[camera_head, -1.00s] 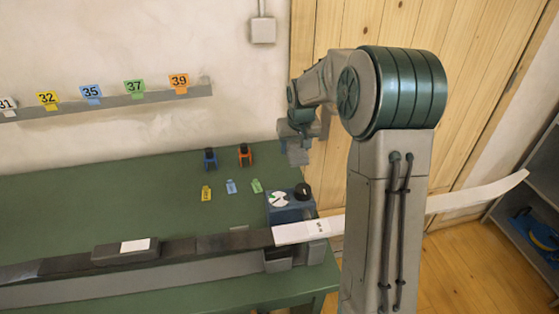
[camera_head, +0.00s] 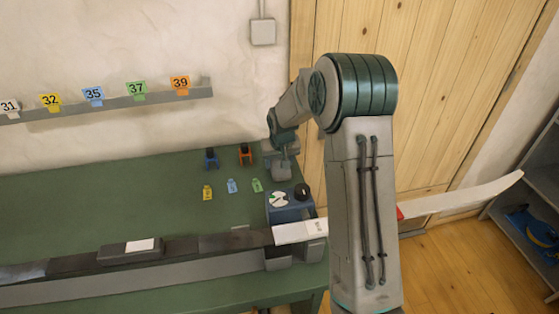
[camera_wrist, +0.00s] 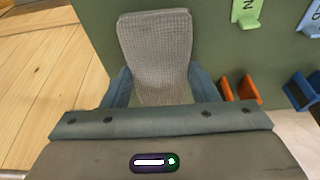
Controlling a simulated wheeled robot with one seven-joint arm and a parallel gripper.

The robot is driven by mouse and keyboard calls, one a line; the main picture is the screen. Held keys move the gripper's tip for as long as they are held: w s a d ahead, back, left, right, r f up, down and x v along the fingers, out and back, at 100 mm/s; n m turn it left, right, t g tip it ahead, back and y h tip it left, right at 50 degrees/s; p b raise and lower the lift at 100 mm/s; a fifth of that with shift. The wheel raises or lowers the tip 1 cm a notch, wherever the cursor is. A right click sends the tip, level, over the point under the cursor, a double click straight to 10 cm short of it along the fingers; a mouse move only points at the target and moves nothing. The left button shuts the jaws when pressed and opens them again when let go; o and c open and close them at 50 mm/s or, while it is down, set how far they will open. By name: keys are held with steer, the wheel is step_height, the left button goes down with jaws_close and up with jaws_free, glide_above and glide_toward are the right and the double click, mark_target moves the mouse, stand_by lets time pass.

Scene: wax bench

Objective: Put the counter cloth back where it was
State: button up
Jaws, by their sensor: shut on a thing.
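The counter cloth (camera_wrist: 157,50) is a light grey, waffle-textured piece, seen in the wrist view between the two blue-grey fingers of my gripper (camera_wrist: 160,92). My gripper is shut on it, and the cloth's far end sticks out beyond the fingers. In the head view my gripper (camera_head: 281,153) is at the right back part of the green bench (camera_head: 100,203), with the cloth (camera_head: 282,172) hanging below it. I cannot tell whether the cloth touches the bench top.
Left of my gripper stand an orange holder (camera_head: 246,154) and a blue holder (camera_head: 211,158), with small coloured tags (camera_head: 231,186) in front. A blue box with a dial (camera_head: 287,212) stands nearer. The bench's left part is clear.

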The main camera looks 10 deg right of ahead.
steer(key=o, duration=0.9)
steer(key=b+v, duration=0.2)
steer(key=v, duration=0.9)
steer(key=s+r, duration=0.3)
steer(key=s, duration=0.4)
steer(key=s+r, duration=0.4)
steer(key=s, duration=0.3)
steer(key=shift+s+d+f, duration=0.1)
steer(key=shift+s+f, duration=0.25)
steer(key=shift+s, duration=2.55)
steer(key=shift+s+a+f, duration=0.1)
steer(key=shift+s+f, duration=0.25)
steer(key=shift+s, duration=2.5)
steer(key=shift+s+d+f, duration=0.1)
steer(key=shift+s+f, duration=0.25)
steer(key=shift+s, duration=2.55)
